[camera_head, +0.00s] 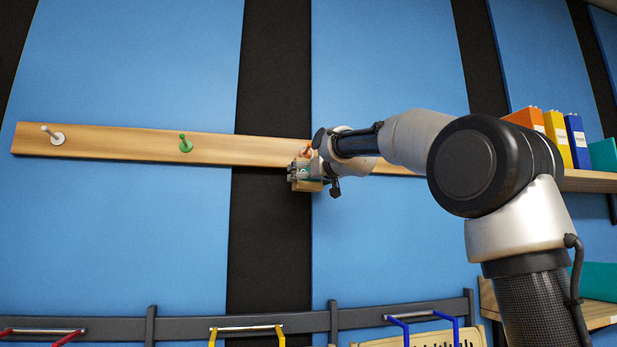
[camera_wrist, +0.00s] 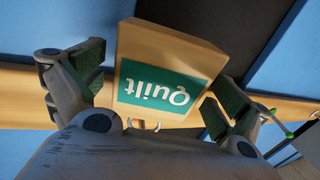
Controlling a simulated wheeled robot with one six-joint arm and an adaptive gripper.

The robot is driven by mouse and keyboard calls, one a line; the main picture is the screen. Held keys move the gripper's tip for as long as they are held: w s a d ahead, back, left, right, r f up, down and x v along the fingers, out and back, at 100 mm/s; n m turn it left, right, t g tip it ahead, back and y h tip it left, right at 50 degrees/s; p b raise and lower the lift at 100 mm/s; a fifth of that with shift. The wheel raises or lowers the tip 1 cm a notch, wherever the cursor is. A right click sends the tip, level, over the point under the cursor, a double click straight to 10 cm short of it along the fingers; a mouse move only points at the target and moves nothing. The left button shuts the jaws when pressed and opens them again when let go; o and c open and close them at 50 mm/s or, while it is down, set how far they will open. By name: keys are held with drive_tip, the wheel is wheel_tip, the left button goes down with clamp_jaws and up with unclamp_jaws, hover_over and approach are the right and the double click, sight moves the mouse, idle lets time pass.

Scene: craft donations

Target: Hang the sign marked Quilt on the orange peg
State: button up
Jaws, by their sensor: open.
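The Quilt sign (camera_wrist: 170,50) is a wooden board with a green label, upside down in the wrist view. In the head view the sign (camera_head: 309,187) is small, just below the orange peg (camera_head: 306,151) on the wooden rail. My gripper (camera_wrist: 157,84) is open, with a green-padded finger on either side of the sign, apart from it. In the head view my gripper (camera_head: 297,172) is in front of the sign and hides part of it. A small pale loop shows at the sign's edge in the wrist view. I cannot tell whether it is around the peg.
The wooden rail (camera_head: 110,142) also carries a white peg (camera_head: 55,136) and a green peg (camera_head: 185,144), both bare. A shelf with coloured binders (camera_head: 555,135) stands at the right. Coloured handles (camera_head: 247,328) line a lower dark rail.

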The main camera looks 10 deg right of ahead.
drive_tip(key=v, duration=1.2)
drive_tip(key=s+d+f+m+g+h, duration=0.1)
drive_tip(key=s+f+g, duration=0.25)
drive_tip(key=f, duration=0.75)
drive_tip(key=s+f+g, duration=0.3)
drive_tip(key=f+g, duration=0.1)
drive_tip(key=f, duration=0.7)
drive_tip(key=s+d+f+m+g+h, duration=0.1)
drive_tip(key=s+d+f, duration=0.4)
drive_tip(key=s+f, duration=0.7)
drive_tip(key=s+d+f+m+g+h, duration=0.1)
drive_tip(key=s+d+f+g, duration=0.3)
drive_tip(key=s+f, duration=0.8)
drive_tip(key=s+d+h, duration=0.1)
drive_tip(key=s, duration=0.3)
drive_tip(key=shift+s+d+g+h, duration=0.3)
drive_tip(key=shift+s+g, duration=0.05)
drive_tip(key=shift+s, duration=0.05)
drive_tip(key=shift+c, duration=0.4)
